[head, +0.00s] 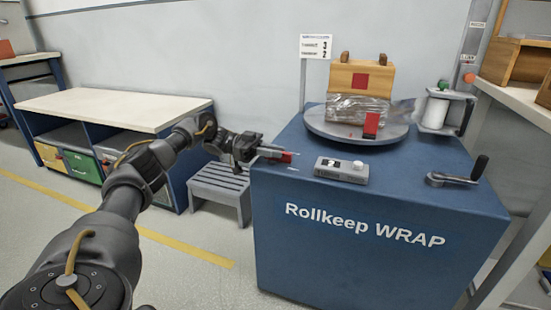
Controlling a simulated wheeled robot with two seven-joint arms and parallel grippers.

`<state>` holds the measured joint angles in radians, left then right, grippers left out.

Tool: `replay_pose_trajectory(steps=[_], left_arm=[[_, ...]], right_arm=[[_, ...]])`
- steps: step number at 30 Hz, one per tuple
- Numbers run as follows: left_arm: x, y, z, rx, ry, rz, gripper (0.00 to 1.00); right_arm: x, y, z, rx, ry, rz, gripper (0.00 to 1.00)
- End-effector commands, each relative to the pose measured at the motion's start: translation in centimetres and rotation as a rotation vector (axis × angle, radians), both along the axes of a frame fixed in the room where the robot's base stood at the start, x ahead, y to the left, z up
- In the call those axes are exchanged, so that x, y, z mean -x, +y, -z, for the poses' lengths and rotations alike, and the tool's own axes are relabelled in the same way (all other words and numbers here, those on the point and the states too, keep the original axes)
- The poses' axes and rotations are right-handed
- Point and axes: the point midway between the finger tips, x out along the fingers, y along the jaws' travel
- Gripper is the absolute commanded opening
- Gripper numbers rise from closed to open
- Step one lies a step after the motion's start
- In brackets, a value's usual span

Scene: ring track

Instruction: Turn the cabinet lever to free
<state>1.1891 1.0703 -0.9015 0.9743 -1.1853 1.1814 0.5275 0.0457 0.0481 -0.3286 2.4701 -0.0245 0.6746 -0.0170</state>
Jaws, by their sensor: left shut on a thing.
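The blue cabinet (382,220) marked "Rollkeep WRAP" stands right of centre in the head view. My left gripper (278,157) reaches in from the left to the cabinet's upper left edge. It is shut on a small red piece (285,157), which looks like the grip of the cabinet lever. The gripper hides most of it, so its setting and any marks cannot be read. A crank (453,179) with an upright black handle sits on the cabinet top at the right. My right gripper is not in view.
A grey turntable (320,125) on the cabinet carries a film-wrapped wooden load (360,78). A grey control box (341,170) lies in front of it. A film roll (436,108) stands at the right. A grey step stool (218,187) and a bench (95,108) are to the left.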

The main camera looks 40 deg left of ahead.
Motion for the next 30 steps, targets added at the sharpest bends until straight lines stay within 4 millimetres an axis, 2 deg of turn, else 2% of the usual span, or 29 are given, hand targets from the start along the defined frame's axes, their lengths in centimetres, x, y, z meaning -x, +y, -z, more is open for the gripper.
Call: replay_pose_trajectory(steps=[16,17,21,30], left_arm=[[-0.23,0.11,-0.41,0.000,-0.012,0.004,0.00],[-0.23,0.10,-0.42,0.000,-0.012,0.004,0.17],[-0.14,0.11,-0.35,0.000,-0.009,0.005,0.35],[0.11,0.28,-0.17,0.000,-0.004,0.005,0.36]], right_arm=[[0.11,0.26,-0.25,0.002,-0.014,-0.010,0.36],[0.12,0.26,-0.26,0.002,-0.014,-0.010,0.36],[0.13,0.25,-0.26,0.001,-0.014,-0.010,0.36],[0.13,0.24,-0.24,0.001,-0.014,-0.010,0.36]])
